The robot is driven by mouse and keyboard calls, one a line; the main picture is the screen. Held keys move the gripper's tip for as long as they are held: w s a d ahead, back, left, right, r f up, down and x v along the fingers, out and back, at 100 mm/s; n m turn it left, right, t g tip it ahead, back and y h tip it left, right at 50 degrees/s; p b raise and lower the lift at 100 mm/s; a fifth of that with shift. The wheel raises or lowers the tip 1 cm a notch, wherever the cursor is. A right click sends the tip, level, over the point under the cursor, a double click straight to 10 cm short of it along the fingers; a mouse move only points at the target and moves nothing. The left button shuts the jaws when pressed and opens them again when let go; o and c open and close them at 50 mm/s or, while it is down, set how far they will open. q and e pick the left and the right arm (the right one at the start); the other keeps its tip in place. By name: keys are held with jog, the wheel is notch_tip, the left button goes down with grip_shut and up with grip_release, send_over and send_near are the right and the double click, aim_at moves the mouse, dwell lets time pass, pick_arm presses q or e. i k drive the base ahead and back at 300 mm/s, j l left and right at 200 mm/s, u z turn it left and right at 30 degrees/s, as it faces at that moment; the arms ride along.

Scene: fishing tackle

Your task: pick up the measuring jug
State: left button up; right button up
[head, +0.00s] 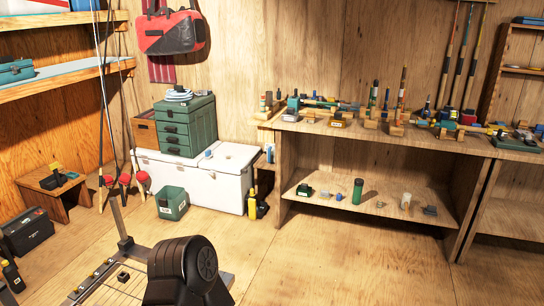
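I cannot pick out the measuring jug for certain at this size. A small pale cup-like thing (405,200) stands on the lower shelf of the workbench. A small blue and white thing (209,154) sits on top of the white cooler (212,184); its shape is too small to tell. Neither of my grippers is in view. A black rounded part at the bottom of the head view looks like one of my arm links.
The wooden workbench (352,152) holds many small tackle items; a green flask (357,190) stands on its lower shelf. A green drawer box (187,125) stands on the cooler. A green bin (172,203) and a yellow bottle (252,204) are on the floor. The floor before the bench is clear.

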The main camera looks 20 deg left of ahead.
aim_at(271, 147)
jog(key=z, duration=0.55)
jog(key=i+l+u, duration=0.1)
jog(key=i+u, duration=0.25)
jog(key=i, duration=0.65)
jog(key=i+j+u, duration=0.1)
jog(key=i+u, duration=0.15)
jog(key=i, duration=0.45)
jog(key=i+u, duration=0.3)
jog(key=i, duration=0.4)
jog(key=i+l+u, duration=0.25)
jog(key=i, duration=0.45)
jog(key=i+j+u, duration=0.15)
jog(key=i+u, duration=0.15)
jog(key=u, duration=0.15)
jog(key=i+u, duration=0.7)
jog(key=u, duration=0.15)
jog(key=i+l+u, duration=0.15)
jog(key=i+u, duration=0.25)
jog(key=i+j+u, duration=0.3)
jog(key=i, duration=0.45)
jog(key=i+l+u, duration=0.1)
jog(key=i+u, duration=0.15)
jog(key=i, duration=0.45)
jog(key=i+j+z, duration=0.1)
jog(key=i+z, duration=0.3)
jog(key=i, duration=0.8)
jog(key=z, duration=3.8)
